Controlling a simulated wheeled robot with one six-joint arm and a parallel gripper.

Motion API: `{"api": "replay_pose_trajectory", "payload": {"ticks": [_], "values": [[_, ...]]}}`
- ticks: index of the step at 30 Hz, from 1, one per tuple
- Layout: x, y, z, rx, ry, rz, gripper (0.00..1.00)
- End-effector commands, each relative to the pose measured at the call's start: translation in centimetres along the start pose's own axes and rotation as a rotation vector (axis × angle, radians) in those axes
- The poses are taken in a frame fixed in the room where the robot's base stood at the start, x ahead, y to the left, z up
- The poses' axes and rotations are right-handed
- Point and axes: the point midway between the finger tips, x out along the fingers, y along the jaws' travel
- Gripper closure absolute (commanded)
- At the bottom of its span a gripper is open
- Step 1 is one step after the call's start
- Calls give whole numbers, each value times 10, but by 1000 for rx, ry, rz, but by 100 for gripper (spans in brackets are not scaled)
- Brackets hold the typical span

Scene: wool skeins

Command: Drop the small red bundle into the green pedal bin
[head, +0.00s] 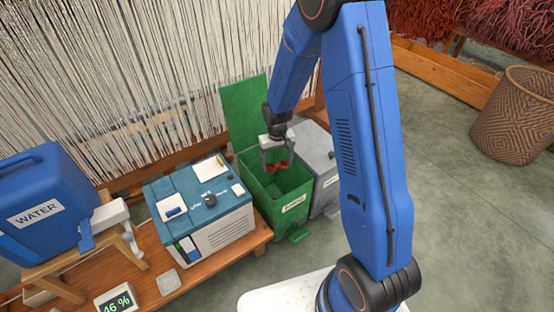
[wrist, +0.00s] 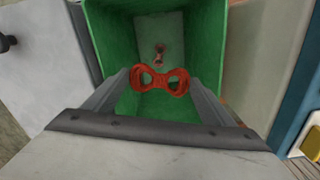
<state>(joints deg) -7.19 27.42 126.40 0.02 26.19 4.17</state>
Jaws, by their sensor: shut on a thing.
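The small red bundle (wrist: 160,80) is a figure-eight twist of red yarn; it also shows in the head view (head: 277,167). My gripper (wrist: 160,82) is shut on it, one finger at each end. In the head view my gripper (head: 277,160) is over the open top of the green pedal bin (head: 290,206). The bin's lid (head: 243,108) stands raised at the back. The wrist view looks down into the bin, with its green walls (wrist: 112,40) around a paler floor (wrist: 150,25). A small brownish thing (wrist: 158,50) lies on that floor, too small to identify.
A grey bin (head: 318,155) stands right beside the green one. Hanging white threads are behind. A woven basket (head: 513,115) stands far right on open floor.

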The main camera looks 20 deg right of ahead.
Motion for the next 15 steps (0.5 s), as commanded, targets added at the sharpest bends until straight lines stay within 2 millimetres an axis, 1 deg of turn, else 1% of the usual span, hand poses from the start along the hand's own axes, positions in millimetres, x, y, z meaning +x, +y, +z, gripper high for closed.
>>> {"api": "replay_pose_trajectory", "payload": {"ticks": [9,10,11,12,15], "values": [[2,0,0,0,0,0,44],[2,0,0,0,0,0,18],[2,0,0,0,0,0,11],[2,0,0,0,0,0,1],[2,0,0,0,0,0,1]]}}
